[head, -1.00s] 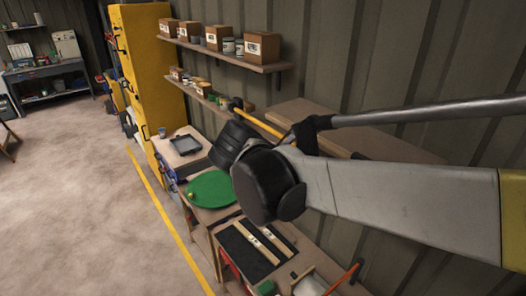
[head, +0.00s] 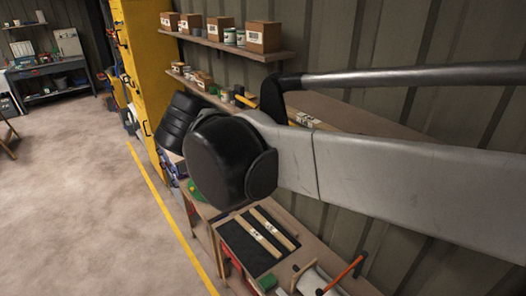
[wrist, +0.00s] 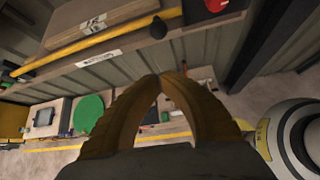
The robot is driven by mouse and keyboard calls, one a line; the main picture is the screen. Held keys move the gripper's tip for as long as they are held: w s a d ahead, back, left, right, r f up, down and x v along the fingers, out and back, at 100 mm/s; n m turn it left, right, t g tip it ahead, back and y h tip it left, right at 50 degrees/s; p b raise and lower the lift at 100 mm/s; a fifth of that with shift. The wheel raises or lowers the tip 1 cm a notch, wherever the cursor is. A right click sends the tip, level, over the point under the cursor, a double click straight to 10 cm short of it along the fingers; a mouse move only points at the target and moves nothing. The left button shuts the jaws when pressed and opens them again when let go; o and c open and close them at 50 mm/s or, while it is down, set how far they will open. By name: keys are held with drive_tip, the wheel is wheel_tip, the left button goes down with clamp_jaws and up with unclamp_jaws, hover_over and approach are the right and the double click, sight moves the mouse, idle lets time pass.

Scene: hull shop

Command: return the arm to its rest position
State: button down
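My arm reaches in from the right of the head view, its large black joint in front of the workbench. My gripper (wrist: 160,78) shows in the wrist view as two brown-orange fingers. They bow apart in the middle and come together at the tips, with nothing seen held between them. In the head view the gripper is hidden behind my arm.
A wall shelf (head: 226,45) carries boxes and cans. A yellow bar (wrist: 100,43) lies close by along a shelf edge. Below are a bench with a black mat (head: 243,246) and a green disc (wrist: 88,115). Open floor (head: 80,190) lies left of the yellow line.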

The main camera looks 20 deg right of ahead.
drive_tip(key=s+a+f+m+t+y+b, duration=0.1)
drive_tip(key=s+f+m+y+b, duration=0.1)
drive_tip(key=f+m+b, duration=0.5)
drive_tip(key=s+f+m+t+y+b, duration=0.1)
drive_tip(key=s+f+m+y+b, duration=0.2)
drive_tip(key=f+m+b, duration=0.4)
drive_tip(key=s+a+f+m+t+y+b, duration=0.1)
drive_tip(key=s+f+m+y+b, duration=0.2)
drive_tip(key=f+b, duration=1.7)
wheel_tip(320, 180, down, 14)
drive_tip(key=m+y, duration=0.1)
drive_tip(key=m, duration=0.3)
drive_tip(key=shift+s+a+r, duration=0.25)
drive_tip(key=shift+a, duration=0.1)
